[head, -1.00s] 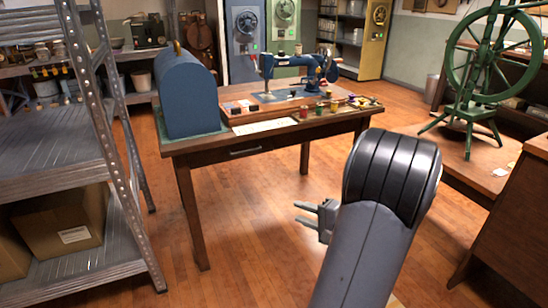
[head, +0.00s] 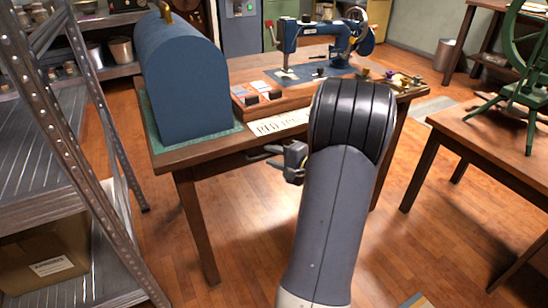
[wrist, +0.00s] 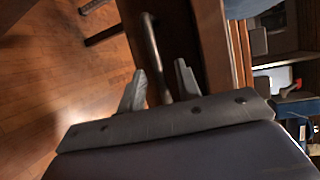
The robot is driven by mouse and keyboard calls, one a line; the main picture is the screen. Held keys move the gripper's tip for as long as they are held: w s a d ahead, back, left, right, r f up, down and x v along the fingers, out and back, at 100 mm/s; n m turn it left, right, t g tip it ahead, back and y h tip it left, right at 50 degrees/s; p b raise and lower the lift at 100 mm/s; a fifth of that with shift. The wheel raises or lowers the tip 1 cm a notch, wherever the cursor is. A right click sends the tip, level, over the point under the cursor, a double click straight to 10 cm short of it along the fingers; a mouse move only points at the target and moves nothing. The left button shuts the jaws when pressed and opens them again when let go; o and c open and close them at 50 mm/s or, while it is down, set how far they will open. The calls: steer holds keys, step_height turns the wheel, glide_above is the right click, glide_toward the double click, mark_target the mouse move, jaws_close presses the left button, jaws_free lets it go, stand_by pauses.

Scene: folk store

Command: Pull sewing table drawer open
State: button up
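The wooden sewing table (head: 190,155) stands ahead of me, with its drawer front (head: 228,166) below the top edge. My gripper (head: 262,153) is at the drawer front, partly hidden by my arm. In the wrist view the drawer's metal bar handle (wrist: 153,50) runs between the two fingers of my gripper (wrist: 160,68). The fingers are open, one on each side of the bar, with a visible gap to at least the left finger. The drawer front (wrist: 180,40) looks flush with the table; I see no opening.
On the table are a blue domed case (head: 188,80), a blue sewing machine (head: 325,40), and a white lettered card (head: 278,124). A metal shelf (head: 95,150) stands close at left. A table with a green spinning wheel (head: 500,105) is at right. Floor below the drawer is clear.

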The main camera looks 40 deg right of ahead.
jaws_close()
stand_by(0.6)
